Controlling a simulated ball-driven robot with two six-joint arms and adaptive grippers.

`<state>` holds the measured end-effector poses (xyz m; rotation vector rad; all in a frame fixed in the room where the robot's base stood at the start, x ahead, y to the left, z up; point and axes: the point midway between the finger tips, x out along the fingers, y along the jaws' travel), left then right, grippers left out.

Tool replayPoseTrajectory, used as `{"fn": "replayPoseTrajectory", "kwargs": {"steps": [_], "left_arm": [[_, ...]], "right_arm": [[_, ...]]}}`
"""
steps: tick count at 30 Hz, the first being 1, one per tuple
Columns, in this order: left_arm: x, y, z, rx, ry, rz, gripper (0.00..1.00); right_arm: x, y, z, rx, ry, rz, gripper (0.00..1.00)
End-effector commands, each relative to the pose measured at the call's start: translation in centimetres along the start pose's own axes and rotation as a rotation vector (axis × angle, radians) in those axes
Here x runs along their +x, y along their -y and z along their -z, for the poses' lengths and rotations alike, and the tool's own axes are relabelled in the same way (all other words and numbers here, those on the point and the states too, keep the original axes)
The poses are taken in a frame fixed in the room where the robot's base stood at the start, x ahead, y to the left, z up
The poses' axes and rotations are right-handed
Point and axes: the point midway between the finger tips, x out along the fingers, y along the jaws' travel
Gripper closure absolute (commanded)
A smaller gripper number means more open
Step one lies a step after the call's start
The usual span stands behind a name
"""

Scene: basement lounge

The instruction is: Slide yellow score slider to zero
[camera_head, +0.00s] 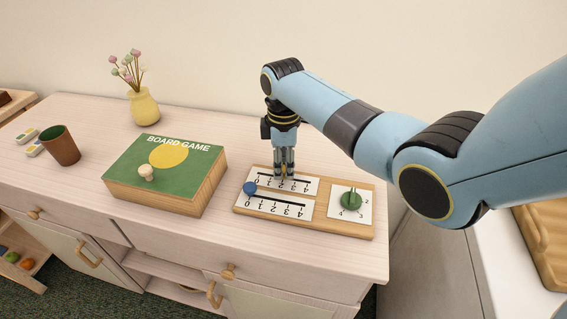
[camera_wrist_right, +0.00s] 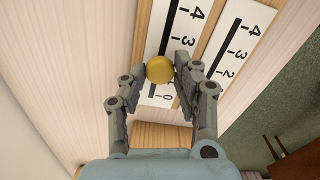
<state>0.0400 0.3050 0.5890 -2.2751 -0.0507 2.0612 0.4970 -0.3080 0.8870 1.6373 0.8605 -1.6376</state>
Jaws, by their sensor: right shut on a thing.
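The score board (camera_head: 325,209) is a wooden tray on the cabinet with two white number strips, each with a black slot. The yellow score slider (camera_wrist_right: 160,69) is a round knob in one slot, around the middle of its 0 to 4 scale; the exact mark beside it is partly hidden. My right gripper (camera_head: 285,172) points down over this strip, shut on the yellow slider, and its fingers (camera_wrist_right: 160,76) flank the knob in the wrist view. A blue slider (camera_head: 250,188) sits at the 0 end of the nearer strip. My left gripper is not in view.
A green dial (camera_head: 351,200) sits on the board's right side. A green board game box (camera_head: 165,172) with a pale pawn stands left of the board.

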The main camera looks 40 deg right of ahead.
Motion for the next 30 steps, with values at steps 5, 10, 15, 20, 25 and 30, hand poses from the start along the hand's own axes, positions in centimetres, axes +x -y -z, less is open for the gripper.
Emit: {"fn": "replayPoseTrajectory", "kwargs": {"steps": [5, 10, 15, 20, 25, 30], "left_arm": [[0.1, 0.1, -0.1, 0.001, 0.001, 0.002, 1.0], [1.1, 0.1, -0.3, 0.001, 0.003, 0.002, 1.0], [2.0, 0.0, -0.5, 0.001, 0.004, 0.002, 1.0], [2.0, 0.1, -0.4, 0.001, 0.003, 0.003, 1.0], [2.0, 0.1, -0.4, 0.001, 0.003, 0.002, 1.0], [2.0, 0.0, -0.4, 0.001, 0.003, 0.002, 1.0]], "right_arm": [[0.1, -0.1, 0.3, 0.0, -0.001, 0.001, 1.0], [0.2, -0.9, 3.4, -0.001, -0.005, 0.002, 1.0], [0.3, -1.5, 5.9, 0.0, -0.003, 0.002, 1.0], [0.1, -1.6, 6.4, 0.0, -0.002, 0.0, 1.0], [0.0, -1.6, 6.4, -0.001, -0.005, 0.0, 1.0], [0.0, -1.7, 6.4, 0.0, -0.004, 0.0, 0.51]]}}
